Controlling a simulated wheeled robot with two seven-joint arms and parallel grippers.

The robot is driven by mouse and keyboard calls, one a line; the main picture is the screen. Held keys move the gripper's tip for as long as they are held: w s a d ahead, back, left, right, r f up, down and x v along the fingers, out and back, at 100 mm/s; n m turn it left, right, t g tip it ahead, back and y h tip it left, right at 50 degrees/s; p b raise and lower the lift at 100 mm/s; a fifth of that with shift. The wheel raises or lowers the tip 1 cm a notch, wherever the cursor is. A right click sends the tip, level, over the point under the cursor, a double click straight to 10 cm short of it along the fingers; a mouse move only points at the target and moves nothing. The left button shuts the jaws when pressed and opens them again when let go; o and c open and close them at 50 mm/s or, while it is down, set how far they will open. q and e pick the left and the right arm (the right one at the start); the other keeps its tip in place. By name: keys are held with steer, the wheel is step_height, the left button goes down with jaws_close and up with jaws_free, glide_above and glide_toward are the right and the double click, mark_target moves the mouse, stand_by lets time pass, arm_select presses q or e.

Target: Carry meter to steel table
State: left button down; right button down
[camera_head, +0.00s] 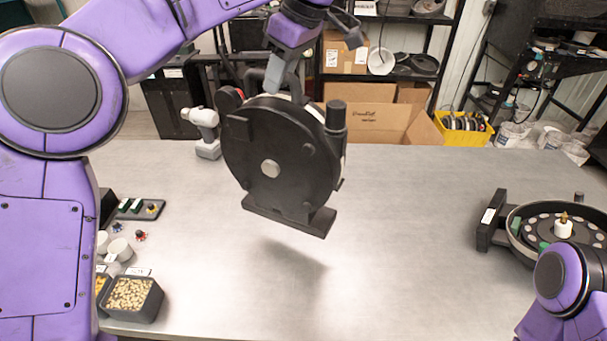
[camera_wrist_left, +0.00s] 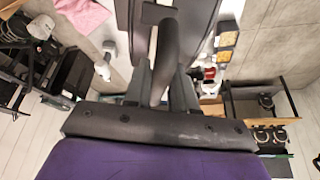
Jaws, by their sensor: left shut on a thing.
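The black round seed meter (camera_head: 280,150) hangs in the air above the steel table (camera_head: 400,250), slightly tilted, with its flat foot down and a shadow on the table below. My left gripper (camera_head: 283,75) is shut on the meter's handle at its top. In the left wrist view my left gripper (camera_wrist_left: 161,92) has its fingers on both sides of the curved dark handle, and the meter's body (camera_wrist_left: 195,25) is partly cut off at the top. My right arm shows only as a purple part at the bottom right; its gripper is not in view.
An open meter housing (camera_head: 490,222) with a seed disc stands at the table's right. A seed bin (camera_head: 133,297), white cups (camera_head: 121,248) and a small parts tray (camera_head: 139,209) are at the left. A drill (camera_head: 205,130) stands at the back edge. The table's middle is clear.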

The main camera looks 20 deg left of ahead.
mark_target(297, 119)
arm_select(q)
steer(key=shift+s+r, duration=0.1)
steer(key=shift+s+d, duration=0.1)
steer(key=shift+s, duration=0.05)
steer(key=s+d+f, duration=0.1)
steer(key=s, duration=0.1)
steer(key=s+d+f+b, duration=0.1)
steer(key=s+d, duration=0.1)
steer(key=s+d+f+b, duration=0.1)
steer(key=s+d+f, duration=0.1)
steer(key=shift+s+d+f, duration=0.1)
steer(key=shift+s+d, duration=0.15)
steer(key=s+d+f, duration=0.3)
steer(key=s+f, duration=0.1)
steer(key=f, duration=0.5)
steer(key=shift+d+b, duration=0.2)
steer(key=shift+b, duration=0.2)
steer(key=c, duration=1.2)
jaws_free()
steer(key=shift+o, duration=1.4)
steer(key=shift+f, duration=0.1)
steer(key=shift+a, duration=0.15)
